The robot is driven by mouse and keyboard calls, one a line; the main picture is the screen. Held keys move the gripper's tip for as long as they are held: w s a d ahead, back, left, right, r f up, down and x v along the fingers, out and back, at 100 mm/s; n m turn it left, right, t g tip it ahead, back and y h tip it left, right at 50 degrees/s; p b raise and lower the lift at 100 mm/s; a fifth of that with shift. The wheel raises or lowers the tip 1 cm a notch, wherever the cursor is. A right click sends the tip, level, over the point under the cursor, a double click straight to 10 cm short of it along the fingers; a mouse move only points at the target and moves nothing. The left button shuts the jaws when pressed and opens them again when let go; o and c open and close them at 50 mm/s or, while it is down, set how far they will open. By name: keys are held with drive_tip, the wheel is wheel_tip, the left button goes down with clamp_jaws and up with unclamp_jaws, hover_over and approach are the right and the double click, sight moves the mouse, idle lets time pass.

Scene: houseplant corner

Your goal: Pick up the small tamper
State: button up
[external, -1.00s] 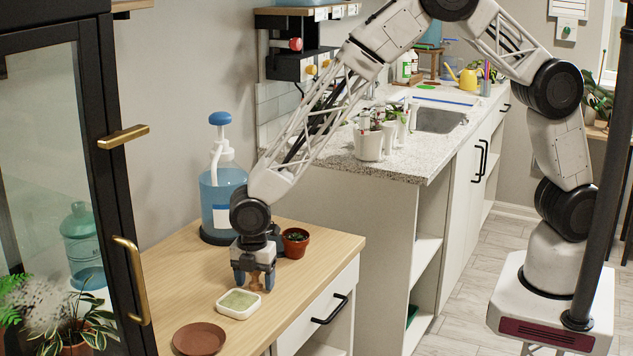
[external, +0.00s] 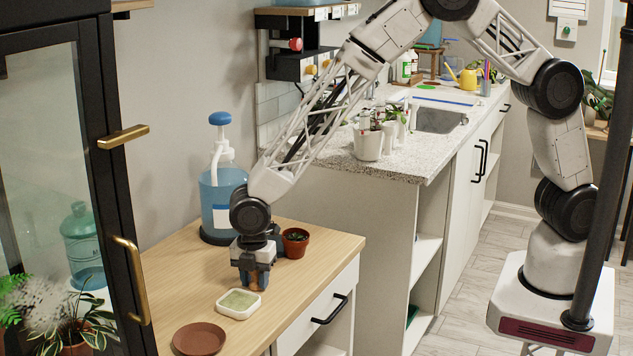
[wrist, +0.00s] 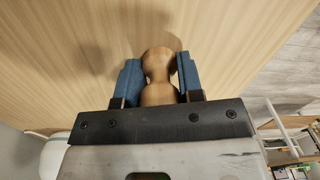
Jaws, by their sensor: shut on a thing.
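The small tamper (wrist: 158,64) is a turned wooden piece with a narrow waist, seen between the blue fingers in the wrist view. My gripper (wrist: 160,75) is shut on it, one finger on each side. In the external view my gripper (external: 254,279) points down at the wooden counter, and only a little brown of the tamper (external: 257,281) shows between the fingers. The tamper's lower end is partly hidden, and I cannot tell whether it touches the counter.
On the wooden counter (external: 320,250), a white dish with green content (external: 239,304) sits just in front of my gripper. A brown saucer (external: 199,339) lies nearer the front.

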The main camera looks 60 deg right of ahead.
drive_tip(key=shift+r, duration=0.45)
wheel_tip(320, 180, up, 3)
drive_tip(key=shift+f, duration=0.15)
drive_tip(key=s+d+r, duration=0.1)
drive_tip(key=s+d, duration=0.8)
drive_tip(key=s, duration=0.4)
drive_tip(key=shift+d+r, duration=0.1)
